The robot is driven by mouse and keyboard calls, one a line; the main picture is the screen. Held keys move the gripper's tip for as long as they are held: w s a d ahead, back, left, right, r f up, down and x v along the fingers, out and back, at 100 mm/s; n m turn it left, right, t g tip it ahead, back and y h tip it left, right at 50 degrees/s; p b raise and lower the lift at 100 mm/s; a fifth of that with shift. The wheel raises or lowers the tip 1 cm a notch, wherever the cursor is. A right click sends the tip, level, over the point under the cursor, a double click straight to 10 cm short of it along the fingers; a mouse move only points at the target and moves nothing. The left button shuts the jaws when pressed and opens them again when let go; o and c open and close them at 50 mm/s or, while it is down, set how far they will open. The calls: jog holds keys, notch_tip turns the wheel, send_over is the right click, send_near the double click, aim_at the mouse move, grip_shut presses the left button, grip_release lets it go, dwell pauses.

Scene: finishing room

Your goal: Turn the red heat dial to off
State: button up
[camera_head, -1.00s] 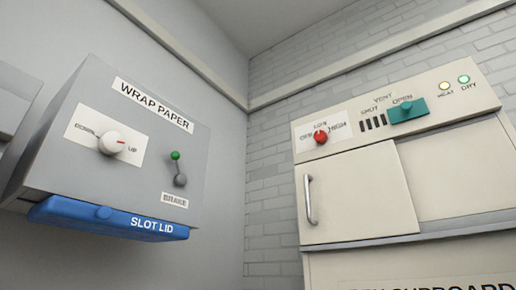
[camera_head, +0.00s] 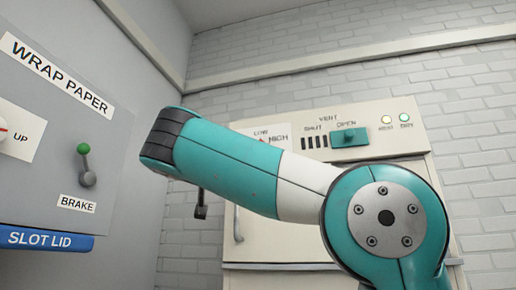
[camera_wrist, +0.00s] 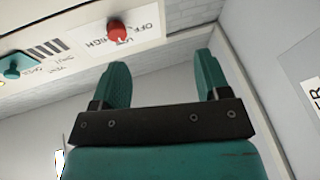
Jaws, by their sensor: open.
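The red heat dial (camera_wrist: 117,29) shows in the wrist view, upside down, on a white plate marked OFF, LOW and HIGH. My gripper (camera_wrist: 160,65) is open and empty, its two teal fingers apart. In that picture the dial lies above and left of the fingers, and I see no contact. In the head view my teal and white arm covers most of the dial, with only a sliver of red (camera_head: 262,140) showing above it. I cannot read its pointer.
The teal vent slider (camera_head: 350,138) sits right of the dial, at the OPEN end. Heat (camera_head: 386,119) and dry (camera_head: 405,118) lamps are beyond it. The wrap paper unit with its green-knobbed brake lever (camera_head: 85,164) and blue slot lid (camera_head: 45,239) stands at left.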

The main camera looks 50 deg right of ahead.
jog(key=s+d+r+m+g+h, duration=0.3)
jog(key=s+r+m+g, duration=0.1)
jog(key=s+g, duration=0.1)
jog(key=p+x, duration=0.9)
jog(key=x, duration=0.7)
jog(key=shift+w+d+r+t+p, duration=0.15)
jog(key=shift+w+r+t+p, duration=0.1)
jog(key=shift+w+t+p, duration=0.1)
jog(key=c, duration=0.9)
